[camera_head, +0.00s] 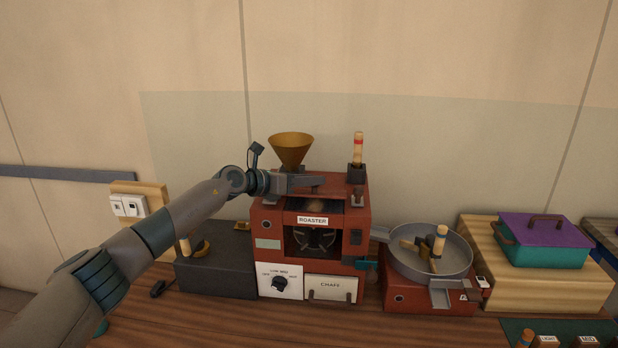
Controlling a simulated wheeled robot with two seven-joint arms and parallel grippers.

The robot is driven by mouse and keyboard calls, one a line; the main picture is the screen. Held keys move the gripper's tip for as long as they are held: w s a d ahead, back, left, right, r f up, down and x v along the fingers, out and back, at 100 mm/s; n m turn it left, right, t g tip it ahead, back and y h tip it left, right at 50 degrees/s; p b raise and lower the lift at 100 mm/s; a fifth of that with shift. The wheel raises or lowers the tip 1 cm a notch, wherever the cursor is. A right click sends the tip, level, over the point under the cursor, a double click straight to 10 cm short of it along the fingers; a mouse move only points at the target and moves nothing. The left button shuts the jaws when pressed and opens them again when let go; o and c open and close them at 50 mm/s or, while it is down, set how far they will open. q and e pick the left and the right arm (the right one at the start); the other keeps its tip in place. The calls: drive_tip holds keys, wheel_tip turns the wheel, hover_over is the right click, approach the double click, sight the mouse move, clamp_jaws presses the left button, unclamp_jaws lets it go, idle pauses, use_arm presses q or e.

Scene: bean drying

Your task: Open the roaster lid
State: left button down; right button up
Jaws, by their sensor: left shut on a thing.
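The red roaster (262,222) stands on the wooden counter, with a "ROASTER" label on its front. Its dark front window (318,240) shows metal stirring parts inside. My left gripper (318,184) reaches in from the left over the top of the roaster, below and in front of the brass funnel (291,149). It is shut at the roaster lid (330,206), near its upper edge; the fingers hide the part they grip. I cannot tell clearly how far the lid is raised. My right gripper is not in view.
A round grey cooling pan (402,262) sits to the right, then a teal pot with a purple lid (545,240) on a wooden block. A dark box (215,262) stands left, under my arm.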

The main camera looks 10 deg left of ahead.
use_arm(q)
drive_tip(key=shift+w+r+g+p, duration=0.3)
drive_tip(key=shift+w+r, duration=0.05)
drive_tip(key=shift+r, duration=0.15)
drive_tip(key=shift+w+r+n+g+y, duration=0.15)
drive_tip(key=shift+w+n+g+y, duration=0.2)
drive_tip(key=shift+n, duration=0.15)
drive_tip(key=shift+w+a+r+b, duration=0.1)
drive_tip(key=shift+w+r+b, duration=0.25)
drive_tip(key=shift+r+b, duration=0.15)
drive_tip(key=shift+w+r, duration=0.15)
drive_tip(key=shift+w, duration=0.05)
drive_tip(key=c, duration=1.4)
unclamp_jaws()
drive_tip(key=shift+o, duration=0.2)
drive_tip(key=shift+f, duration=0.2)
